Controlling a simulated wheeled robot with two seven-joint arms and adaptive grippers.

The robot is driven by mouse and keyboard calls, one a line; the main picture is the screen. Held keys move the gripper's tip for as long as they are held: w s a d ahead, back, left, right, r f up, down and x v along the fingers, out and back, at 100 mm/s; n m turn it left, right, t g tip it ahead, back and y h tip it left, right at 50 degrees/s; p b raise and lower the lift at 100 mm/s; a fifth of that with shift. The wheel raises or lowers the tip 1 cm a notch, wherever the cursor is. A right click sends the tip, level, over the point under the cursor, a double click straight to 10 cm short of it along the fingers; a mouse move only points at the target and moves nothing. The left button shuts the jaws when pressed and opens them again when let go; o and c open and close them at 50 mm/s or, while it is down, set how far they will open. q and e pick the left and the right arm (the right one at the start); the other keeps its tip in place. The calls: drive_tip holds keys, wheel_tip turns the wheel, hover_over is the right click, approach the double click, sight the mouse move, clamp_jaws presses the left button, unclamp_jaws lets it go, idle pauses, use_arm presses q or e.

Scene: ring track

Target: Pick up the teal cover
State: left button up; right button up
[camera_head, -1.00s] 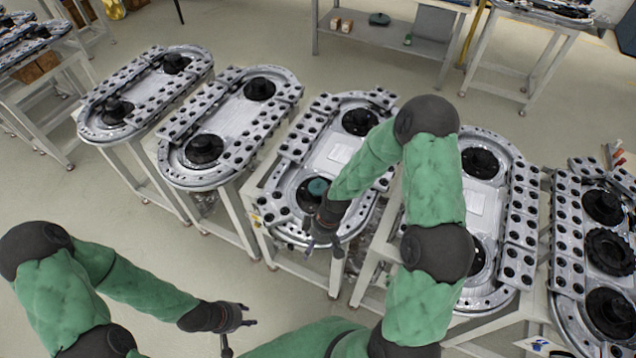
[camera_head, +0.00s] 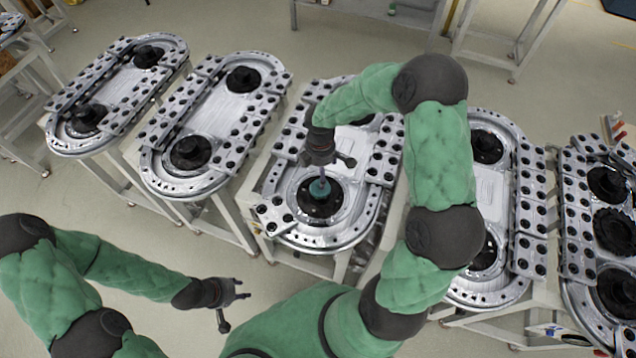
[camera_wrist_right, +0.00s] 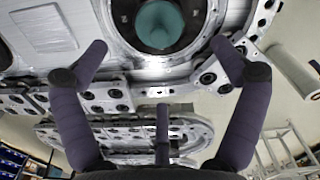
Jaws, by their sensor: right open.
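The teal cover (camera_head: 320,188) sits on the black hub at the near end of the middle ring track (camera_head: 345,235). In the right wrist view, the teal cover (camera_wrist_right: 158,25) shows at the top centre, inside a dark round recess. My right gripper (camera_head: 325,168) is just above and behind it in the head view. Its fingers (camera_wrist_right: 160,62) are spread wide and empty in the wrist view, apart from the cover. My left gripper (camera_head: 236,304) hangs open and empty at the lower left, away from the tracks.
Similar ring tracks on stands flank the middle one, to the left (camera_head: 217,183) and to the right (camera_head: 500,130). A grey shelf (camera_head: 350,10) stands at the back. Bare floor lies between it and the tracks.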

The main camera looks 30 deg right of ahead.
sight(319, 182)
drive_tip(key=f, duration=0.4)
drive_tip(key=shift+w, duration=0.2)
drive_tip(key=shift+s+f, duration=0.1)
drive_tip(key=shift+f, duration=2.5)
drive_tip(key=c, duration=1.2)
